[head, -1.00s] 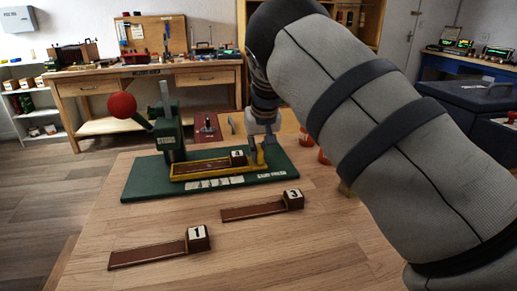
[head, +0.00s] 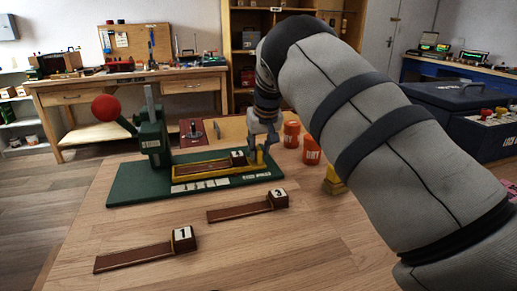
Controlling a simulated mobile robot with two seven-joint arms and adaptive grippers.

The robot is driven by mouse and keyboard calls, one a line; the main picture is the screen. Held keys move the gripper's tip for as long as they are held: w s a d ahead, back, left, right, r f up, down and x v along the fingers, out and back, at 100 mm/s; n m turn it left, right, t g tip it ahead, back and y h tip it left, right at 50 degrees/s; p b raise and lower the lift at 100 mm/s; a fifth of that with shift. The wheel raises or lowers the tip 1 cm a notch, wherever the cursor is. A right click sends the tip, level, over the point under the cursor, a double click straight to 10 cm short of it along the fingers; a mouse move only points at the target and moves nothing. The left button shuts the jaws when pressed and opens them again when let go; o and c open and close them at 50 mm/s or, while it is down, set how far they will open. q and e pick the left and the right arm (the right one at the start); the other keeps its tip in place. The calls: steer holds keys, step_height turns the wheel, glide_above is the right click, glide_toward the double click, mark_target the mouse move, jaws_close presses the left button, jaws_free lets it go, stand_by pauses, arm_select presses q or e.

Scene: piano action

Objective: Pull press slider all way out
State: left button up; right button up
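The green press (head: 150,139) stands on a green base (head: 135,186) on the wooden table, with a red ball on its lever (head: 106,108). Its yellow press slider (head: 205,176) lies along the base and reaches out to the right of the press column. A dark wooden key piece with a numbered white-faced block (head: 237,158) lies in it. My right gripper (head: 261,145) is at the slider's upright yellow right end, with its fingers around that part. The fingertips are small and partly hidden. My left gripper is not in view.
Two wooden pieces, marked 1 (head: 183,239) and 3 (head: 278,200), lie in front of the base. Orange cups (head: 311,150) and a yellow block (head: 334,180) stand to the right, near my arm.

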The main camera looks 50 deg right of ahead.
steer(key=v, duration=1.2)
